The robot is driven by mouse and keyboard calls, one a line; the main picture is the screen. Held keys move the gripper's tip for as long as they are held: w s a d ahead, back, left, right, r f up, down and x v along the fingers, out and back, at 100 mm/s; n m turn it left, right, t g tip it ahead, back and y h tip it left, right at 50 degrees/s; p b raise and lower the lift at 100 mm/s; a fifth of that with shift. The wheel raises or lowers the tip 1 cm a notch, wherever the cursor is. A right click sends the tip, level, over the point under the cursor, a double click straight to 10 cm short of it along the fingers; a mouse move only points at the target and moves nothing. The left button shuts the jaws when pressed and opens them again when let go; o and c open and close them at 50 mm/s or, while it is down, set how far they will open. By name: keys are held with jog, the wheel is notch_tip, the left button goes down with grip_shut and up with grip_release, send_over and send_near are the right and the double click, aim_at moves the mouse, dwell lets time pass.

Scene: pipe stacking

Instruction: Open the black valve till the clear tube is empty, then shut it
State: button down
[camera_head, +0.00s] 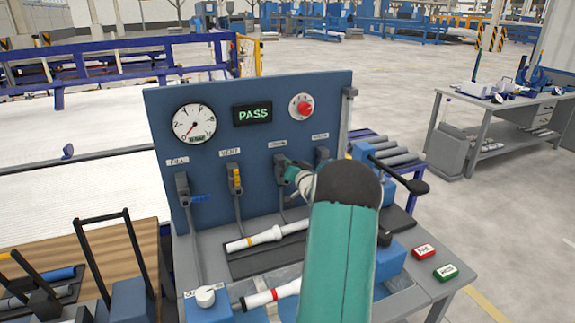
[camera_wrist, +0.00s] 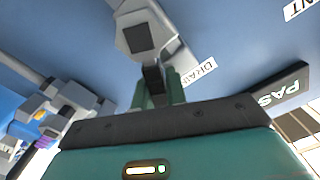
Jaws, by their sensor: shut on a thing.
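The black valve (camera_head: 281,161) sits on the blue panel under a small label, partly behind my gripper (camera_head: 290,173). In the wrist view the label reads DRAIN, next to the grey valve body (camera_wrist: 138,36). My gripper (camera_wrist: 158,92) is shut on its black handle (camera_wrist: 153,76), which stands between the two teal fingers. My forearm hides part of the bench below. I cannot make out the clear tube or its water level in either view.
The blue panel (camera_head: 255,100) also carries a FILL valve with a blue handle (camera_head: 200,198), a VENT valve with a yellow handle (camera_head: 237,179), a gauge (camera_head: 194,123), a PASS display (camera_head: 253,114) and a red knob (camera_head: 301,107). White pipes lie on the bench.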

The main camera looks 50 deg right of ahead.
jog(key=shift+s+d+f+m, duration=0.35)
jog(key=shift+f+m, duration=0.5)
jog(key=shift+m, duration=1.2)
jog(key=shift+s+d+f+m, duration=0.2)
jog(key=shift+d+f+m, duration=0.45)
jog(key=shift+m, duration=1.45)
jog(key=shift+s+d+f+m, duration=0.25)
jog(key=shift+f+m, duration=0.75)
jog(key=shift+m, duration=1.05)
jog(key=c, duration=1.4)
grip_release()
jog(key=shift+c, duration=0.2)
jog(key=shift+s, duration=0.1)
jog(key=v, duration=1.3)
jog(key=shift+s+a, duration=0.2)
